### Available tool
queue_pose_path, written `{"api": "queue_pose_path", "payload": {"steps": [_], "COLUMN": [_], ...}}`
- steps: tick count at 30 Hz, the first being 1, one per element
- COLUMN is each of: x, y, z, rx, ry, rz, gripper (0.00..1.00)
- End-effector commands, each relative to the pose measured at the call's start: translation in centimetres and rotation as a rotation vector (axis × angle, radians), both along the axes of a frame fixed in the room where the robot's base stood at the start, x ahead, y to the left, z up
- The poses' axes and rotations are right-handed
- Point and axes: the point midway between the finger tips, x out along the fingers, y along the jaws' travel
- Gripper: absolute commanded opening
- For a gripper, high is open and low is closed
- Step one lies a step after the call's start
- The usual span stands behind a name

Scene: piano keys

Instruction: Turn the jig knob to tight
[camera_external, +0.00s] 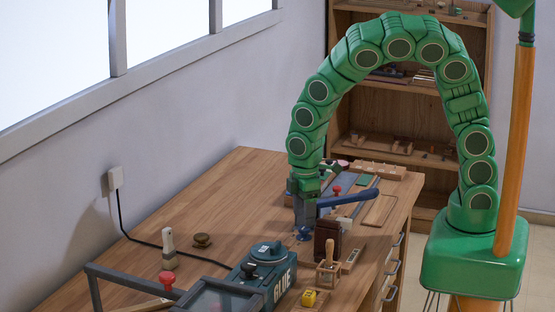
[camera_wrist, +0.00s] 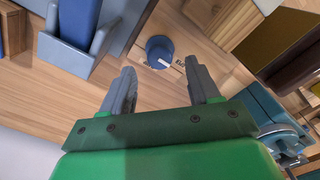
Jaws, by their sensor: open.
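A round blue knob (camera_wrist: 160,50) with a white pointer mark sits on the wood surface in the wrist view, with small labels beside it that are too blurred to read fully. It looks to be the jig knob. It also shows in the external view (camera_external: 304,233) just below my gripper (camera_external: 305,212). In the wrist view my gripper (camera_wrist: 160,74) is open and empty, its two grey fingers apart. The knob lies just beyond the fingertips, roughly centred between them, and is not gripped.
A grey holder with a blue lever (camera_external: 347,197) stands close beside my gripper. A dark brown block (camera_external: 327,237), a glue machine (camera_external: 268,278) and a small wooden stand (camera_external: 327,273) are nearby. The left middle of the table (camera_external: 195,205) is mostly clear.

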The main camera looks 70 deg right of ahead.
Motion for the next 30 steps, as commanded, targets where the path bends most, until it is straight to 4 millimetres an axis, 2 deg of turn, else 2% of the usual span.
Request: {"api": "queue_pose_path", "payload": {"steps": [3,9,22,30], "x": [-0.1,0.0,-0.1,-0.1], "y": [0.0,-0.1,-0.1,-0.1], "z": [-1.5,-2.9,-3.5,-3.5], "rx": [-0.001,0.0,0.0,0.0], "ry": [0.002,0.0,0.0,0.0], "rz": [-0.002,-0.001,-0.002,-0.002], "gripper": [0.61,0.61,0.61,0.21]}}
